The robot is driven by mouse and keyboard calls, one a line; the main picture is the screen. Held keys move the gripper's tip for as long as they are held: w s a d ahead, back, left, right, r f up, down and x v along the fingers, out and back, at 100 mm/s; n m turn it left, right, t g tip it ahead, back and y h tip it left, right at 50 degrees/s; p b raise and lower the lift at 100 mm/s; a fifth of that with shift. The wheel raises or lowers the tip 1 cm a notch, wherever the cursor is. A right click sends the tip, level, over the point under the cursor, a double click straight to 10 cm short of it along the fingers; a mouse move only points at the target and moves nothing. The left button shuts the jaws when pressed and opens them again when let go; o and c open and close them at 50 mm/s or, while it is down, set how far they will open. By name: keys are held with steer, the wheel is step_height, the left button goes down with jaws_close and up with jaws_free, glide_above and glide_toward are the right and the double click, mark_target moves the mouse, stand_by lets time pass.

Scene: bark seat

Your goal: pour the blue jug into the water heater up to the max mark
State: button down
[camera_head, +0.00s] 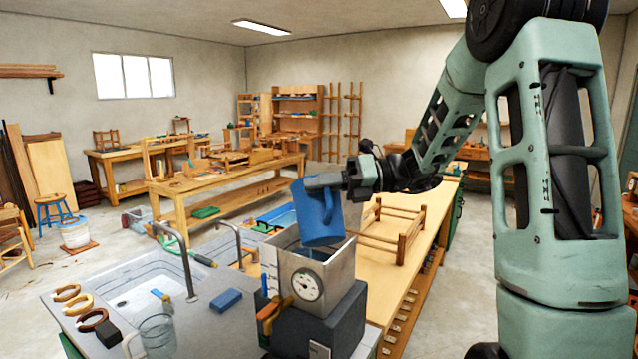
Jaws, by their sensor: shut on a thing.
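The blue jug (318,218) hangs over the open top of the water heater, leaning slightly. My gripper (326,181) is shut on its upper part, reaching in from the right. I see no stream of water from the jug, and its inside is hidden. The water heater (335,272) is an open metal box with a round white dial on its front, standing on a dark block. A pale upright strip with marks (269,268) is at its left side; the max mark and the water level are too small to read.
A grey sink (130,292) with two curved taps lies to the left. A clear jug (157,335), a blue block (226,300) and several wooden rings are on its edge. A wooden rack (392,238) stands on the bench behind the heater, on the right.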

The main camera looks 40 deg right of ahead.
steer(key=shift+w+d+r+m+p, duration=0.15)
steer(key=shift+w+r+m+p, duration=0.25)
steer(key=shift+p, duration=0.9)
steer(key=shift+w+d+r+m+p, duration=0.1)
steer(key=shift+r+m+p, duration=0.15)
steer(key=shift+r+p, duration=0.7)
steer(key=shift+w+d+r+m+p, duration=0.15)
steer(key=shift+w+m+p, duration=0.15)
steer(key=shift+p, duration=1.3)
steer(key=shift+w+d+r+m+g+p, duration=0.1)
steer(key=shift+r+m+g+p, duration=0.15)
steer(key=shift+g+p, duration=0.05)
steer(key=shift+w+r+p, duration=0.15)
steer(key=shift+r+p, duration=0.1)
steer(key=shift+p, duration=0.05)
steer(key=shift+d+r, duration=0.1)
steer(key=shift+w+d+r+m, duration=0.2)
steer(key=shift+w+r+m, duration=0.25)
steer(key=shift+r+m, duration=0.3)
